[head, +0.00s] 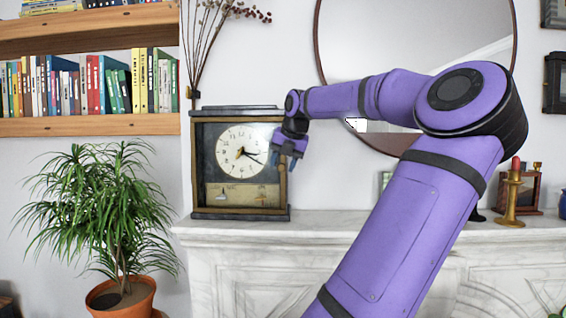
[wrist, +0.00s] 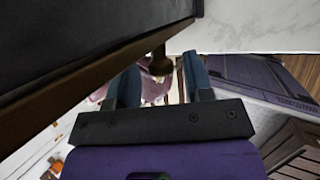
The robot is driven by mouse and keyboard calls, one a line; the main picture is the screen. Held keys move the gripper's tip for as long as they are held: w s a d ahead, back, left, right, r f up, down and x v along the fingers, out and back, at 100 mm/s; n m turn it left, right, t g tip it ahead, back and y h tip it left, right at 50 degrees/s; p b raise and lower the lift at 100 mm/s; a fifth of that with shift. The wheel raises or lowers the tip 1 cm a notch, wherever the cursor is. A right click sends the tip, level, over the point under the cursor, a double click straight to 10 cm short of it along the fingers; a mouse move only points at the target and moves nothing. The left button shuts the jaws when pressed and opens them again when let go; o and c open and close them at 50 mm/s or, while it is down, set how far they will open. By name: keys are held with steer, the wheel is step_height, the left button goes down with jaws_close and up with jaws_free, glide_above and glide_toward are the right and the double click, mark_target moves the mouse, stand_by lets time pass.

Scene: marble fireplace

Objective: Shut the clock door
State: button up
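The clock (head: 238,112) stands upright at the left end of the mantel, with a white dial behind its framed glass door (head: 198,180). I cannot tell from the head view whether the door is flush or slightly ajar. My gripper (head: 283,163) is at the right side of the clock front and hides part of the door's right edge. In the wrist view, the door's brown edge (wrist: 75,95) slants across the upper left. A small dark knob (wrist: 160,63) shows between the two blue fingers of my gripper (wrist: 162,80). The fingers are apart, with space on both sides of the knob.
The marble mantel (head: 330,222) is clear right of the clock. A candlestick (head: 512,200) and small frames stand further right. A vase of dried stems (head: 200,50) rises behind the clock. A potted plant (head: 110,215) and bookshelves (head: 90,125) are on the left.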

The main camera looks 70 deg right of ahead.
stand_by(0.3)
steer(key=v, duration=1.1)
steer(key=shift+s+a, duration=0.15)
steer(key=shift+f, duration=0.1)
